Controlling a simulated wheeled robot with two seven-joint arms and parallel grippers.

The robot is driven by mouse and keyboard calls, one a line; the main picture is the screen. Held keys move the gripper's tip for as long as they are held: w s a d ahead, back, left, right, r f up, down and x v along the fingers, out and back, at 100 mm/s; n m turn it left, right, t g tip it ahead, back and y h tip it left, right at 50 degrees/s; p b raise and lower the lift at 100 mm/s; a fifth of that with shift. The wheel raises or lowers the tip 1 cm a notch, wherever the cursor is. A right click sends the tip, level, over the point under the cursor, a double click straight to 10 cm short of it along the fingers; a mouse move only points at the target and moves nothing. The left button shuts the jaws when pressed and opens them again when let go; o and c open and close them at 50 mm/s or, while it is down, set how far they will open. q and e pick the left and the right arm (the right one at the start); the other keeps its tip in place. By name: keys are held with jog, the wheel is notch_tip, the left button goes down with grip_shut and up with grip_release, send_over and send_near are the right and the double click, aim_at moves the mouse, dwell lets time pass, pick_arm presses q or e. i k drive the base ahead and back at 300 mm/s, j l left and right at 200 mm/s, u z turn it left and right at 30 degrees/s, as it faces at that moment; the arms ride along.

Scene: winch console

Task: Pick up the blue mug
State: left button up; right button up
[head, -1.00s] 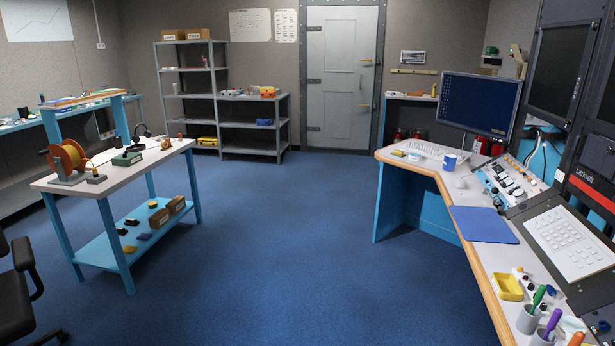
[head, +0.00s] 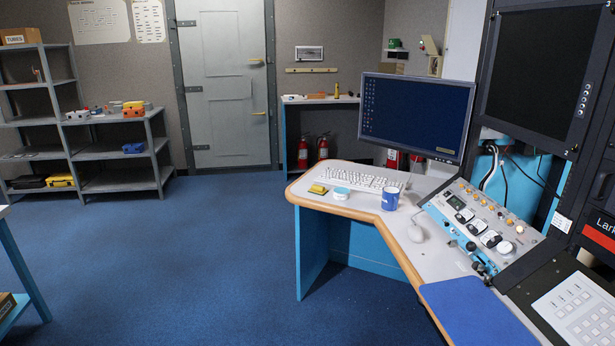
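The blue mug (head: 390,199) stands upright on the console desk (head: 343,210), in front of the keyboard and left of the control panel. It has a small white marking on its side. Neither of my grippers shows in the head view, and nothing is touching the mug.
A blue mat (head: 478,308) lies at the near edge. The blue floor (head: 215,265) left of the desk is clear.

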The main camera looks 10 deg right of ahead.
aim_at(390, 194)
jog(key=i+j+z, duration=0.15)
jog(key=i+z, duration=0.3)
jog(key=i+j+z, duration=0.35)
jog(key=i+z, duration=0.15)
jog(key=i+j+z, duration=0.7)
jog(key=j+z, duration=0.25)
jog(key=j, duration=0.15)
